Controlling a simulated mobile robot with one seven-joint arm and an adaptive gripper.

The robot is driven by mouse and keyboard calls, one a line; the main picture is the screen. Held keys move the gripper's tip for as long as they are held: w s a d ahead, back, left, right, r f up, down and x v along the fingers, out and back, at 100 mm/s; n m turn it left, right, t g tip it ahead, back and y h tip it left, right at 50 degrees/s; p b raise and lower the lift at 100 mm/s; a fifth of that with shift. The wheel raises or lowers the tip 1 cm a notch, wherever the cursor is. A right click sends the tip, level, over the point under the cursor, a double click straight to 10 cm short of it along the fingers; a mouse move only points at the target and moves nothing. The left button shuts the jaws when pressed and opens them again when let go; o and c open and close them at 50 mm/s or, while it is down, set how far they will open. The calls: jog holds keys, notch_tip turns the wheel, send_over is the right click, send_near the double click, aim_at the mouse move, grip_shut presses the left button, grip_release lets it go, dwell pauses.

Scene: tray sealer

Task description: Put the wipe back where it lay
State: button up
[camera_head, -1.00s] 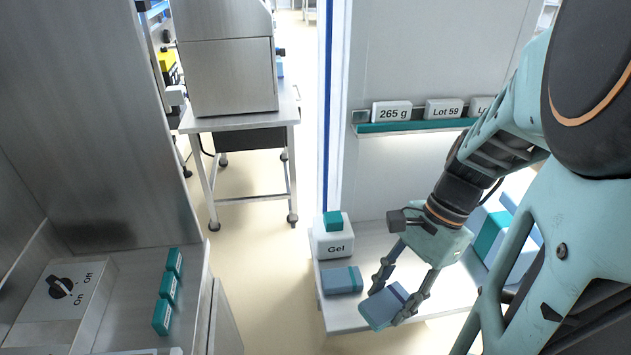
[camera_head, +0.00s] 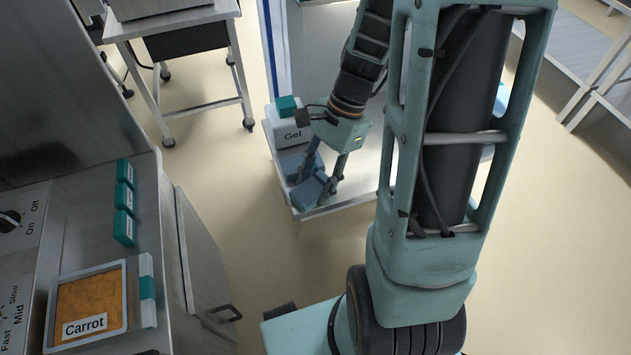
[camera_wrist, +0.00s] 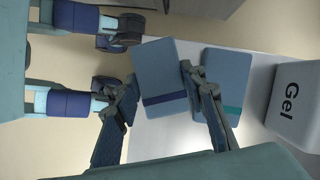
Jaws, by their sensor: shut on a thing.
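My gripper (camera_head: 312,191) is shut on a folded blue wipe (camera_head: 305,195), one finger on each side of it. In the wrist view the held wipe (camera_wrist: 160,60) shows a dark blue band near its lower end. It is over the front corner of a low white shelf (camera_head: 345,196); I cannot tell whether it touches the shelf. A second folded blue wipe (camera_wrist: 228,72), with a teal band, lies on the shelf between the held one and the Gel tub. In the head view this second wipe (camera_head: 290,163) is partly behind my gripper.
A white Gel tub (camera_head: 289,132) with a teal lid stands behind the wipes. At left, a steel counter (camera_head: 85,235) carries several teal blocks (camera_head: 124,200) and a Carrot tray (camera_head: 122,330). A wheeled steel table (camera_head: 180,20) stands behind. Floor is clear between counter and shelf.

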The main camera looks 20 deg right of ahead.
jog(key=o, duration=0.7)
jog(key=shift+f, duration=0.1)
jog(key=shift+o, duration=0.2)
jog(key=shift+r, duration=0.3)
jog(key=p+v, duration=0.3)
jog(key=v, duration=0.8)
jog(key=shift+d+r, duration=0.3)
jog(key=shift+r, duration=0.05)
jog(key=shift+w, duration=0.1)
